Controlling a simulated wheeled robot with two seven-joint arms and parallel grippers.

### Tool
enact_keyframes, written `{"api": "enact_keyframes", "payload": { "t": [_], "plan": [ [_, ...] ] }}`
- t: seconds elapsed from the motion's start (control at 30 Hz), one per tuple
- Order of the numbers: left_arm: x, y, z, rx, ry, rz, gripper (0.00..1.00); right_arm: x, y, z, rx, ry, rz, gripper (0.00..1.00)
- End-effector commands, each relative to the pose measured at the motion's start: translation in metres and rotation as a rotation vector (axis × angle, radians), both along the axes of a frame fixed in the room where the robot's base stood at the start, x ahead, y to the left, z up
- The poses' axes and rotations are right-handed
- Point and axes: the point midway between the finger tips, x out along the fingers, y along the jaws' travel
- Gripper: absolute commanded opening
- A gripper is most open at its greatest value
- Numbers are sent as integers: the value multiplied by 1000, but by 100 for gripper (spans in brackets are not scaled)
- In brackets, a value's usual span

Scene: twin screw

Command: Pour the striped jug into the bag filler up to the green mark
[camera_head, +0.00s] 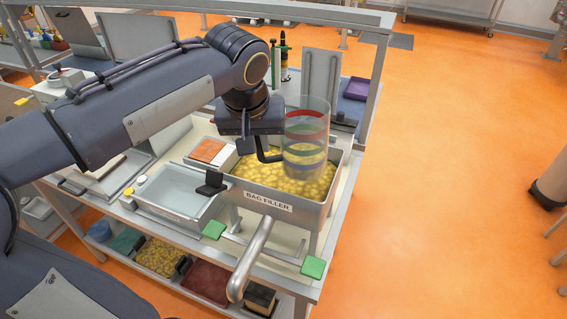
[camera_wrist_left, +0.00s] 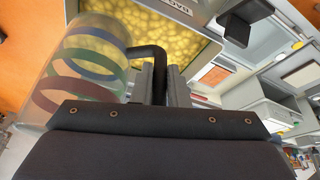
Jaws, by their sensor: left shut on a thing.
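The striped jug (camera_head: 306,140) is a clear cylinder with red, green and blue bands and a black handle. It stands about upright over the right part of the bag filler (camera_head: 262,201), a grey open bin labelled BAG FILLER. Yellow pieces (camera_head: 255,172) lie in the filler and show through the jug, so I cannot tell the jug's contents. My left gripper (camera_head: 265,152) is shut on the jug's handle, which shows between its fingers in the left wrist view (camera_wrist_left: 150,58). I cannot make out a green mark inside the filler. My right gripper is not in view.
A clear-lidded tray (camera_head: 180,190) stands left of the filler. A grey spout (camera_head: 251,260) and green pads (camera_head: 313,267) are at the front. A lower shelf holds bins, one with yellow pieces (camera_head: 160,257). Orange floor lies free to the right.

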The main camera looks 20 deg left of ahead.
Motion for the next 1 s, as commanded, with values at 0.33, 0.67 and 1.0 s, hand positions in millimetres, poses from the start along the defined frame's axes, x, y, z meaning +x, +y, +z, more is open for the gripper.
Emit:
{"api": "enact_keyframes", "payload": {
  "t": [0.33, 0.67, 1.0],
  "plan": [
    [1, 3, -2, 59, -29, 0, 0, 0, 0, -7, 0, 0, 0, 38],
    [1, 3, 5, 58, -28, -1, 0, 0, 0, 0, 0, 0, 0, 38],
    [1, 3, 29, 58, -28, -1, 0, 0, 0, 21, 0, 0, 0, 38]
  ]
}}
